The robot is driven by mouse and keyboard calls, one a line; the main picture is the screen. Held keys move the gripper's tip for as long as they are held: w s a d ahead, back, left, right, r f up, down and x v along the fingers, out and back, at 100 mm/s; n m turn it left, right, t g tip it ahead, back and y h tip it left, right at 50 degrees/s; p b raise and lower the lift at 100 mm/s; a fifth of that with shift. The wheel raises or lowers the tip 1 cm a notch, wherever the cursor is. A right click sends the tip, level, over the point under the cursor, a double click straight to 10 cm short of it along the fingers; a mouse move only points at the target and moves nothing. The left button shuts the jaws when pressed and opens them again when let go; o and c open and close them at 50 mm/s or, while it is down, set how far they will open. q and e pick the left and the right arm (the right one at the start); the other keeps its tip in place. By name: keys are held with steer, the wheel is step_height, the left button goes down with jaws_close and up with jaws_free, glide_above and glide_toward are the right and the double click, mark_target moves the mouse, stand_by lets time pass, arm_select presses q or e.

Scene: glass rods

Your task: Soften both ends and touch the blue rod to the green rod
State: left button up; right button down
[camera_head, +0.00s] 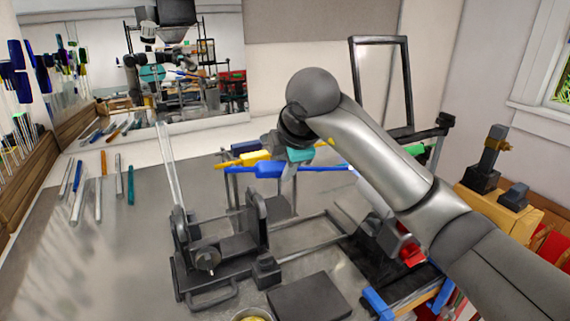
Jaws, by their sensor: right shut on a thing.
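My right arm reaches in from the lower right, and its gripper (291,165) points down at the middle of the view. It is shut around a bright blue rod (266,171), which lies roughly level with a thin end running right. The arm hides part of the gripper and the jaws are small here. A yellow piece (250,157) sits just behind the blue rod. A green piece (415,149) shows right of my arm; whether it is the green rod I cannot tell. No flame shows clearly. My left gripper is not in view.
A dark metal fixture (215,255) stands on the grey table in front of the rod. Several loose rods lie at left, including a teal one (130,185). A mirror (190,60) is behind. A dark block (310,298) lies near the front edge. The left front table is clear.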

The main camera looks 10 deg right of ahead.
steer(key=shift+d, duration=0.45)
stand_by(1.1)
